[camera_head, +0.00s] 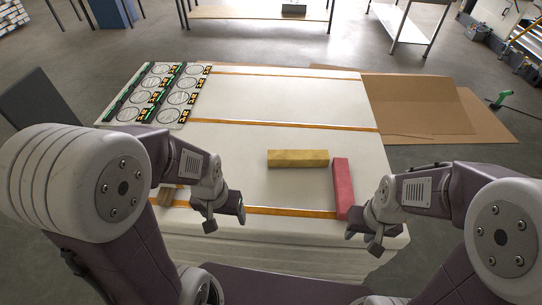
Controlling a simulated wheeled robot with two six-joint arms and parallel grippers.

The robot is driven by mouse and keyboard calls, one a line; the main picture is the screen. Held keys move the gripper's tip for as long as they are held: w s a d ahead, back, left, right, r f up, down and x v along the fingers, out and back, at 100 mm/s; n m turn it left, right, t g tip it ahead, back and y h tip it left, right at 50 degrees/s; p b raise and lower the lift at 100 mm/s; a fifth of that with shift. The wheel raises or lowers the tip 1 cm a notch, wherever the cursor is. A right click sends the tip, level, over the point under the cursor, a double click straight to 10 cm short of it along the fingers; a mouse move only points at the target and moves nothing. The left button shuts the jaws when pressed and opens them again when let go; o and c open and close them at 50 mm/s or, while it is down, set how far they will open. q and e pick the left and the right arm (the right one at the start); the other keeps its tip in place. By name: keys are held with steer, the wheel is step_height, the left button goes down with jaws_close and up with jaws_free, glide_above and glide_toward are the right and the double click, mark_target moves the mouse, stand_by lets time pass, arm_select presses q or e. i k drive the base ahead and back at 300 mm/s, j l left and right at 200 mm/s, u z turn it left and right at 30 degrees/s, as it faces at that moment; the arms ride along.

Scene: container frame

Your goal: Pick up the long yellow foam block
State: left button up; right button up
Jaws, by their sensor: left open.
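The long yellow foam block (298,158) lies flat on the white table (270,95), right of its middle, with its long side running left to right. My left gripper (225,219) is open and empty, nearer to me and to the left of the yellow block. My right gripper (364,239) is at the table's near right corner, apart from the yellow block; its fingers look spread with nothing between them. Neither gripper touches the yellow block.
A red block (343,188) lies just right of the yellow block, close to my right gripper. A small brown block (168,196) is partly hidden behind my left arm. A panel with round dials (155,93) covers the far left. Orange strips cross the table.

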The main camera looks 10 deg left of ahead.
mark_target(276, 158)
steer(key=j+z, duration=0.25)
steer(key=z, duration=0.25)
steer(key=k+j+z, duration=0.1)
steer(key=j+z, duration=0.15)
steer(key=z, duration=0.2)
steer(key=k+j+z, duration=0.1)
steer(key=j+z, duration=0.15)
steer(key=z, duration=0.25)
steer(key=k+j+z, duration=0.15)
steer(key=z, duration=0.35)
